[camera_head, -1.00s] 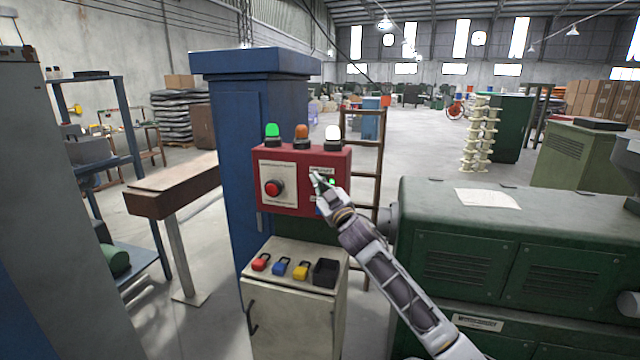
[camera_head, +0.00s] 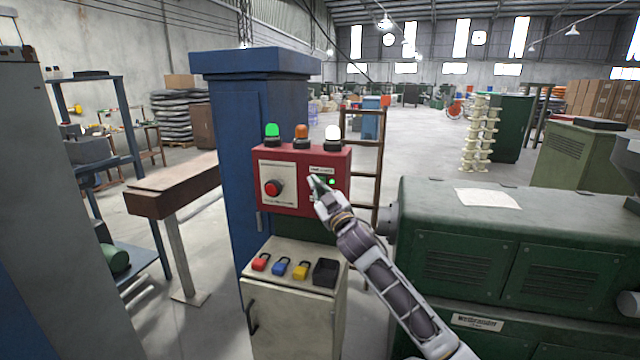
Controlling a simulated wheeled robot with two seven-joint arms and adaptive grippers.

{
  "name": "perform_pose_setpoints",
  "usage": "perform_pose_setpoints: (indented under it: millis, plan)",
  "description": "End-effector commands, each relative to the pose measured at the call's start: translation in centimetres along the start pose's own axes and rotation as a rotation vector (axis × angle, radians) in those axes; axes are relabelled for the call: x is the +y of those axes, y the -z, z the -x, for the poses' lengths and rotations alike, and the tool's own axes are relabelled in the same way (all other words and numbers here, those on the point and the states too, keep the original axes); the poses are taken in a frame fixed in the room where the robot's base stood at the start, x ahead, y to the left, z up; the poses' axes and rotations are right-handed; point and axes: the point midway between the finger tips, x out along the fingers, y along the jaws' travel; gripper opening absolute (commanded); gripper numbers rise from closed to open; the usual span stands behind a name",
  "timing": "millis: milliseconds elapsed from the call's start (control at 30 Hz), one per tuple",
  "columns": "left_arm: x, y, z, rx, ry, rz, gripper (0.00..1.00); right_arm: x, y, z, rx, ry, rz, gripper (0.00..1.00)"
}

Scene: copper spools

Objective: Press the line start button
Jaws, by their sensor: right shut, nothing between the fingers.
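A red control box (camera_head: 265,205) is mounted on the blue cabinet. A large red button (camera_head: 274,188) sits on a pale plate at its left. A small green button or lamp (camera_head: 332,181) shows on the right part of the box, just right of my fingertips. My right gripper (camera_head: 317,184) is shut and empty, with its fingertips at the right part of the box face. I cannot tell whether they touch it. The gripper hides part of the box's lower right. My left gripper is not in view.
Green, orange and white lamps (camera_head: 302,132) stand on the box. Below is a pale cabinet (camera_head: 290,320) with red, blue and yellow padlocks (camera_head: 281,268) and a black bin (camera_head: 326,272). A green machine (camera_head: 480,250) stands at right, a wooden-topped bench (camera_head: 172,190) at left.

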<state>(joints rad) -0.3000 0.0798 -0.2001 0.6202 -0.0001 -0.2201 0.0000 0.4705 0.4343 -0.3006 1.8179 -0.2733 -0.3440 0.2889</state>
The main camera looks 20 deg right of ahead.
Motion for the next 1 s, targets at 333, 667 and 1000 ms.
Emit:
perform_pose_setpoints:
  millis: [333,667,1000]
  plan:
    - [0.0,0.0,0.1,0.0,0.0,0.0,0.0,-1.1,1.1,1.5,0.0,0.0,0.0,0.0]
    - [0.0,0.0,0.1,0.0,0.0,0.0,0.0,-2.0,2.0,2.8,-0.001,0.0,-0.001,0.0]
    - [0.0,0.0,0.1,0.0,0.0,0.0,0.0,-2.1,2.1,3.0,-0.001,0.0,0.0,0.0]
